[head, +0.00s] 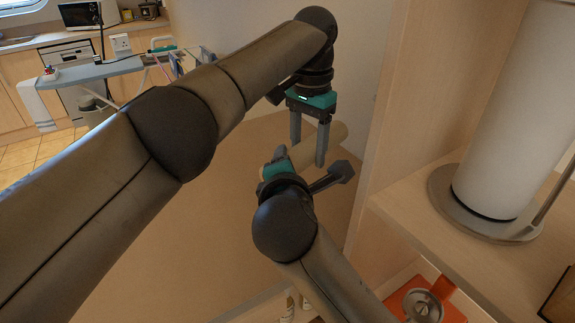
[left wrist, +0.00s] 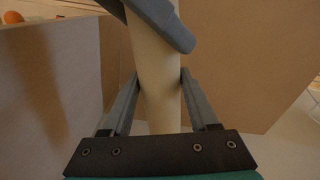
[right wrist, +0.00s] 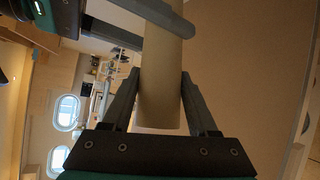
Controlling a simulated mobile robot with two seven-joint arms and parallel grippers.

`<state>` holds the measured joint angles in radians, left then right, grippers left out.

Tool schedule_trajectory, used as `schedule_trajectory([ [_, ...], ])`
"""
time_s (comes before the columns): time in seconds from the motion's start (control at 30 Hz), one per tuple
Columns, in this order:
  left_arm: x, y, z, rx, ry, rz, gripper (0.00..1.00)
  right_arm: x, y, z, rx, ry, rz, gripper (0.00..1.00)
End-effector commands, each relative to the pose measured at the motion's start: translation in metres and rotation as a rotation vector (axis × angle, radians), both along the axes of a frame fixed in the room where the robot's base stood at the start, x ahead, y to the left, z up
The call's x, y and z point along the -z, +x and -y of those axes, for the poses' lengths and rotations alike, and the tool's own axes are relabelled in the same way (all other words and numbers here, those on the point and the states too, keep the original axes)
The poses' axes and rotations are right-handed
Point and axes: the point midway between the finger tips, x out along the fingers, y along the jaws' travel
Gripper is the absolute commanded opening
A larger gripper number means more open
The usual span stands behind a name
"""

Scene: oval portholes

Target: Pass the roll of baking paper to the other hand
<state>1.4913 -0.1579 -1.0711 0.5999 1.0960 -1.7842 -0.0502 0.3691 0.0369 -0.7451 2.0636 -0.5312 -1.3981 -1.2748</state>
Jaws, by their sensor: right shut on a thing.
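The roll of baking paper (head: 338,133) is a pale cream cylinder held in the air between my two grippers. In the right wrist view the roll (right wrist: 160,95) is pinched between the fingers of my right gripper (right wrist: 160,78). My left gripper (head: 308,153) points down from above, one finger on each side of the roll. In the left wrist view the roll (left wrist: 158,88) runs between its fingertips, which lie very close to its sides. Whether they press on it is unclear. My right gripper partly hides the roll in the head view.
A wooden shelf unit on the right holds a white paper-towel roll (head: 508,110) on a metal stand (head: 490,225). A metal lid (head: 422,303) lies on an orange thing below. An ironing board (head: 105,70) and kitchen counter are far left.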

Motion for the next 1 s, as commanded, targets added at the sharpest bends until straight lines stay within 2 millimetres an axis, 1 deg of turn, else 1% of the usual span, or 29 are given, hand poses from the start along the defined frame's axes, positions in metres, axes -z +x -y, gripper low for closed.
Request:
schedule_trajectory([
  [0.03,0.0,0.0,0.0,0.0,0.0,0.001,0.67,0.0,0.0,0.0,0.0,0.0,0.001,0.0],
  [0.2,0.0,0.0,0.0,0.0,-0.001,0.001,0.86,0.0,0.0,0.0,0.0,0.0,0.001,0.0],
  [0.27,0.0,0.0,0.0,0.0,0.0,0.0,0.93,0.0,0.0,0.0,0.0,0.0,0.001,0.0],
  [0.3,0.0,0.0,0.0,0.0,0.0,0.0,0.94,-0.001,0.0,0.0,-0.001,0.0,0.002,0.0],
  [0.53,-0.001,0.0,0.0,0.0,0.0,0.0,0.94,-0.001,0.0,0.0,-0.001,0.0,0.002,0.0],
  [0.63,-0.008,0.0,0.0,0.0,-0.001,0.001,0.94,-0.001,0.0,0.0,-0.001,0.0,0.002,0.0],
  [0.77,-0.029,0.0,0.001,0.001,-0.001,0.003,0.94,-0.001,0.0,0.0,-0.001,0.0,0.002,0.0],
  [0.9,-0.055,0.0,0.001,0.0,-0.001,0.001,0.94,-0.001,0.0,0.0,0.0,0.0,0.002,0.0],
  [1.0,-0.062,0.0,0.001,0.0,0.0,0.001,0.94,-0.001,0.0,0.0,0.0,0.0,0.002,0.0],
])
